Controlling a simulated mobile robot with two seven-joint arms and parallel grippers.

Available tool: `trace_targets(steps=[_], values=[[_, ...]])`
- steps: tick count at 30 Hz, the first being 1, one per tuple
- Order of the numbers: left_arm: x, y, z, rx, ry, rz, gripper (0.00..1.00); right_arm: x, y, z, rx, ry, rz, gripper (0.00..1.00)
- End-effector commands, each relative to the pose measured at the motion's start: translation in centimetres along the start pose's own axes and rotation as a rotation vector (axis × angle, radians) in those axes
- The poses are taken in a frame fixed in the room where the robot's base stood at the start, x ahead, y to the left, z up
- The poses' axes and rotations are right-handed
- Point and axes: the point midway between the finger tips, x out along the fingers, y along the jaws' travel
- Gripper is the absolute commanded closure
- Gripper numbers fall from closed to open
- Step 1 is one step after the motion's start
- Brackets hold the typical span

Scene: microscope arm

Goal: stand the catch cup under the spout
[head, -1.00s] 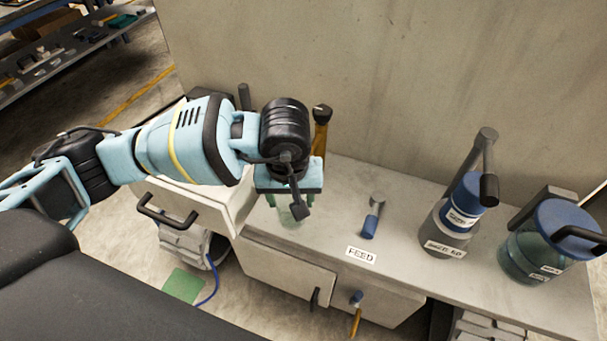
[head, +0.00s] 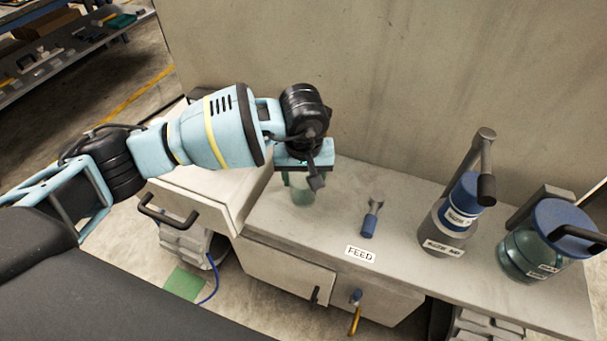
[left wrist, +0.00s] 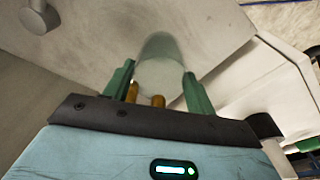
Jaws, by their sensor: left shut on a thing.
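My left gripper (head: 303,172) is shut on a clear, greenish catch cup (head: 303,192) above the left part of the grey counter. The cup also shows between the green fingers in the left wrist view (left wrist: 160,62). It looks roughly upright; I cannot tell whether its base touches the counter. I cannot tell for sure which fitting is the spout. A bent grey metal arm with a black end (head: 487,188) rises beside a grey bottle with a blue collar (head: 461,212) at the right. My right gripper is not in view.
A small blue-handled metal piece (head: 370,225) stands behind the FEED label (head: 360,254). A large blue-lidded jar (head: 530,255) is at the far right. A wall (head: 400,80) closes off the back. Bare counter (head: 330,222) lies between the cup and the blue-handled piece.

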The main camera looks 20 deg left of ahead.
Motion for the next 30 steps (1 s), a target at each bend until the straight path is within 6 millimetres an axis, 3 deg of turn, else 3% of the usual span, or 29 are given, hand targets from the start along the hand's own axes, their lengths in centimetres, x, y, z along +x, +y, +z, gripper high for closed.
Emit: trace_targets(steps=[10, 11, 16, 25, 30], values=[[0.4, 0.0, 0.1, 0.000, 0.000, 0.000, 0.83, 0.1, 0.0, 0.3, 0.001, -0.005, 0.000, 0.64], [0.4, 0.0, 0.1, 0.000, 0.000, 0.001, 0.43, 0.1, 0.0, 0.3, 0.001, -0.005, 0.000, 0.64], [0.3, 0.0, 0.1, 0.000, 0.000, 0.001, 0.22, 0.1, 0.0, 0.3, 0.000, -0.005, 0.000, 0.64], [0.1, 0.0, 0.0, 0.000, 0.001, 0.001, 0.22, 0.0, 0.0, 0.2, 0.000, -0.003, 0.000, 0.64], [-1.5, 0.1, -0.1, 0.000, 0.004, 0.003, 0.22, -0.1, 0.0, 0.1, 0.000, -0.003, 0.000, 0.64]])
